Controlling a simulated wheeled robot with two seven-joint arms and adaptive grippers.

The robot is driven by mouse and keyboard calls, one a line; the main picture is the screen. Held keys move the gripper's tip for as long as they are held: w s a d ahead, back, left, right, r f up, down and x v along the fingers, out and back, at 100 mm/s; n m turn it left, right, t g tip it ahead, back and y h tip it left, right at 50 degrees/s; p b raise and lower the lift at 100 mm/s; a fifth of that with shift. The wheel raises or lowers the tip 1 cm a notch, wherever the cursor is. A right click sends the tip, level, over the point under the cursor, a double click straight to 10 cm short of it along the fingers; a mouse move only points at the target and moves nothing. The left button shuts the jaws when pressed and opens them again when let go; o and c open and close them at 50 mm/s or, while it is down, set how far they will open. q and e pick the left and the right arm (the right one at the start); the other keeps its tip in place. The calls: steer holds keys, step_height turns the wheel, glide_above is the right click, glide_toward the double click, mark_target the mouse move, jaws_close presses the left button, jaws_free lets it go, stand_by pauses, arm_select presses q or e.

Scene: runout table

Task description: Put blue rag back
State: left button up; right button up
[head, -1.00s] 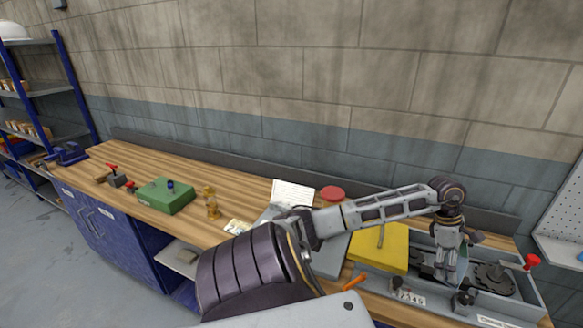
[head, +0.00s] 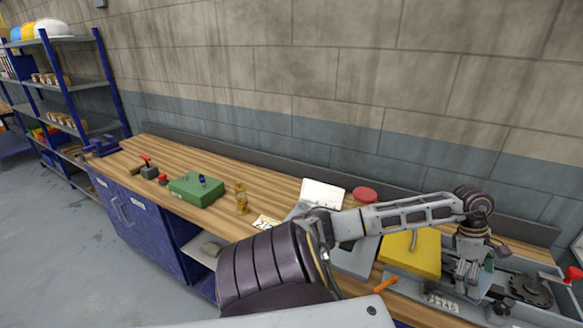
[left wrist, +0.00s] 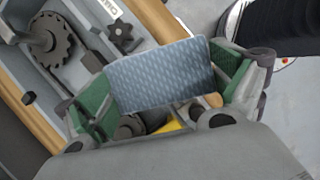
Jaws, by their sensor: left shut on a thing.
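The blue rag (left wrist: 165,75) is a flat, patterned pale blue piece in the left wrist view. My left gripper (left wrist: 160,88) is shut on it, with green-padded fingers at both sides. In the head view my left gripper (head: 468,282) points down over the left part of the grey tray at the right end of the bench. Only a small pale edge of the rag (head: 487,276) shows there, the rest hidden by the fingers. My right gripper is not in view.
The grey tray (left wrist: 75,85) holds a dark gear (head: 530,290) and a star knob (left wrist: 122,32). A yellow block (head: 412,252) lies left of my gripper. A green box (head: 196,189) and brass piece (head: 241,199) stand farther left. A shoe (left wrist: 232,20) shows beside the bench.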

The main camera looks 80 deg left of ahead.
arm_select(q)
steer(key=shift+w+d+f+m, duration=0.15)
steer(key=shift+d+f+m, duration=0.35)
steer(key=shift+d, duration=0.1)
steer(key=shift+s+d+f+m+g+h, duration=0.1)
steer(key=shift+s+d+m+g+h, duration=0.15)
steer(key=shift+d+m, duration=0.2)
steer(key=s+d+f+m+g+y, duration=0.2)
steer(key=d+m, duration=0.4)
steer(key=m, duration=0.4)
steer(key=s+d+f+m+g+y, duration=0.2)
steer(key=s+d+f+m+g, duration=0.2)
steer(key=m, duration=0.7)
steer(key=shift+s+d+f+b, duration=0.4)
steer(key=shift+d+f, duration=0.8)
steer(key=shift+d, duration=0.45)
steer(key=shift+m, duration=0.25)
steer(key=shift+s, duration=0.1)
